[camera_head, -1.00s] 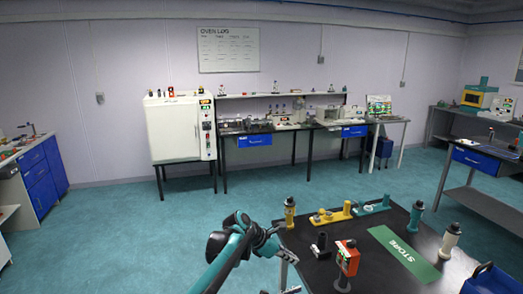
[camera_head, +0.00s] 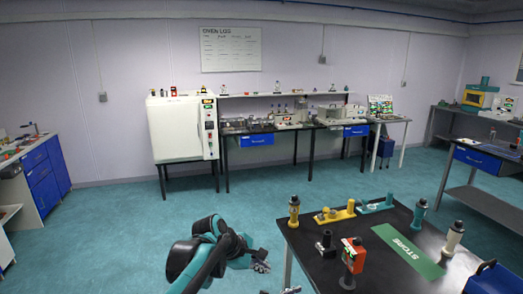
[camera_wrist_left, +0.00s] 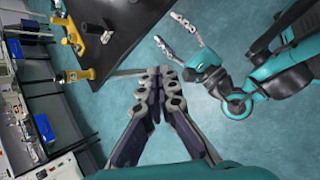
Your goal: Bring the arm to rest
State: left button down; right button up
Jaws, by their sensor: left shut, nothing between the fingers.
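My left arm reaches in at the bottom of the head view, left of the black table. Its gripper (camera_head: 262,267) is beside the table's near left corner, above the floor and clear of the table objects. In the left wrist view the left gripper's fingers (camera_wrist_left: 157,78) are together with nothing between them. My right gripper (camera_wrist_left: 166,27) shows in the upper part of that view, its two fingers spread apart and empty.
The black table (camera_head: 310,262) carries a green STORE mat (camera_head: 407,250), a red-orange device (camera_head: 353,254), a yellow fixture (camera_head: 335,213) and several bottle-like posts. A white oven (camera_head: 180,130) and benches stand along the back wall. The floor (camera_head: 110,240) on the left is clear.

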jog(key=s+d+r+m+g+y, duration=0.1)
jog(key=s+d+r+m+y, duration=0.3)
jog(key=r, duration=0.4)
jog(key=s+d+r+m+g+y, duration=0.1)
jog(key=s+d+r+m+y, duration=0.3)
jog(key=r, duration=0.3)
pick_arm(q)
jog(key=s+a+f+m+t+y, duration=0.1)
jog(key=s+a+f+m+y, duration=0.2)
jog(key=s+a+m, duration=0.4)
jog(key=s+a+f+m+t+y, duration=0.2)
jog(key=s+a+m, duration=0.6)
jog(key=s, duration=1)
jog(key=a+y, duration=0.1)
jog(key=a, duration=0.2)
jog(key=shift+s+f, duration=0.15)
jog(key=shift+f, duration=0.25)
pick_arm(e)
jog(key=s+a+m+y, duration=0.2)
jog(key=s+m+y, duration=0.2)
jog(key=s+m, duration=0.3)
jog(key=s+a+r+m+t+y, duration=0.1)
jog(key=s+m+y, duration=0.3)
jog(key=s, duration=1.2)
jog(key=m, duration=0.4)
jog(key=shift+s+a+r+t, duration=0.2)
jog(key=shift+a+r+t, duration=0.05)
jog(key=shift+a+t, duration=0.1)
